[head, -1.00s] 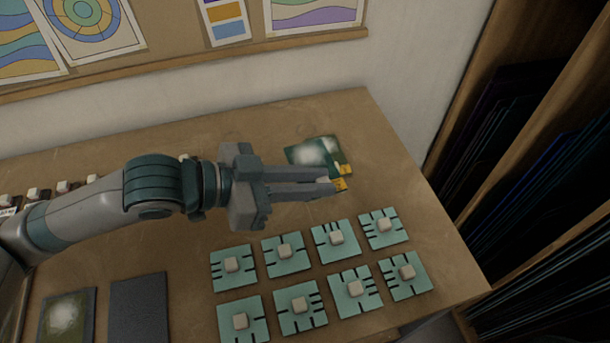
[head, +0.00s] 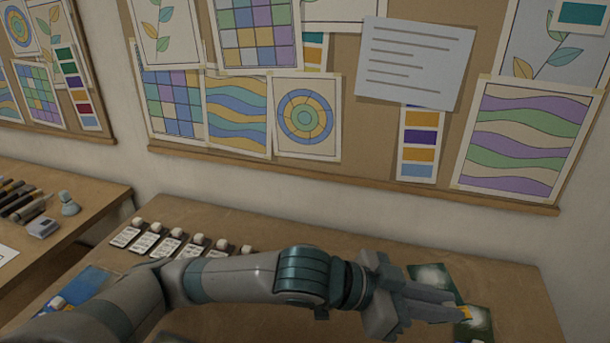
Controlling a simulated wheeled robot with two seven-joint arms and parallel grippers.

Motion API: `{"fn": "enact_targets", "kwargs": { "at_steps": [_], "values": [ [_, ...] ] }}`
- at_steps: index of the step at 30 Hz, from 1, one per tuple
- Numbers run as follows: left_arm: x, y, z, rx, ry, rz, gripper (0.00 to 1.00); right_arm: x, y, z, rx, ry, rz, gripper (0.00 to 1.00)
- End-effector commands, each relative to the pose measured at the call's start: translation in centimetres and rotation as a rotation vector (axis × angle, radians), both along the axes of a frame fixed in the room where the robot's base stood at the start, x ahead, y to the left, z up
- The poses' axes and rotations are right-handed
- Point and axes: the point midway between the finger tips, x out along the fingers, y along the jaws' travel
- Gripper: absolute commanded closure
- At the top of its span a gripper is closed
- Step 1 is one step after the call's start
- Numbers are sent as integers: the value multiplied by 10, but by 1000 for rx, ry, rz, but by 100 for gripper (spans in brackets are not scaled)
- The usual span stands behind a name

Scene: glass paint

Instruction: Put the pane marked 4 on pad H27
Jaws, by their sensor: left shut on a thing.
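My left gripper (head: 462,312) is at the lower right of the head view, shut on the yellow tab of a dark green pane (head: 480,325) with a pale patch. The lower part of this pane is cut off by the frame edge. A second green pane (head: 432,274) with a whitish patch shows just behind the gripper fingers. I cannot read a number on either pane, so I cannot tell which is marked 4. Pad H27 and the other pads are out of view. My right gripper is not in view.
A blue pane (head: 92,280) lies at lower left. A pinboard (head: 345,80) covers the wall behind. The table's back right (head: 500,258) is bare.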

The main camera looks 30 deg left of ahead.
Motion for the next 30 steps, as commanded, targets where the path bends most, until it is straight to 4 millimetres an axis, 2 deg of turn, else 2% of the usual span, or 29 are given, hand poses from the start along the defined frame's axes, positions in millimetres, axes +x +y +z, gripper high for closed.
{"fn": "enact_targets", "kwargs": {
  "at_steps": [6,9,13,18,21,25,30],
  "values": [
    [62,54,23,-3,-2,313,100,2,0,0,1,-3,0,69],
    [86,87,36,-4,-2,473,100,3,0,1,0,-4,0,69],
    [109,129,51,-5,-1,673,100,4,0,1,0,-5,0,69],
    [123,177,64,-3,-1,881,100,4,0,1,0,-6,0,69],
    [127,195,68,-2,0,963,100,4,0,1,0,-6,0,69],
    [128,208,70,-1,1,1017,100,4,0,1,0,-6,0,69],
    [128,210,71,-1,1,1028,100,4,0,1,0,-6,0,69]
  ]
}}
